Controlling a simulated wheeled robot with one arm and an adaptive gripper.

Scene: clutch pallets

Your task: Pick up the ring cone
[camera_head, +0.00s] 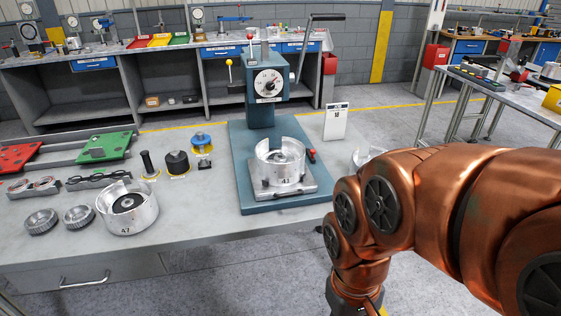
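I cannot tell for certain which part is the ring cone. A silver cut-away ring-shaped housing (143,214) marked 47 stands on the left of the bench. A similar housing (298,174) marked 41 sits on the press plate. Two toothed rings (40,221) (78,216) lie at the left front. A black knobbed cylinder (177,162) and a blue and yellow part (201,143) stand mid-bench. My copper arm bends down at the right; my gripper is below the picture's edge.
A blue-green press (264,110) with a lever stands mid-bench, beside a white sign (336,122). Green (104,146) and red (16,157) plates lie at the left. The bench (195,222) front middle is clear. Another table (515,96) is at the right.

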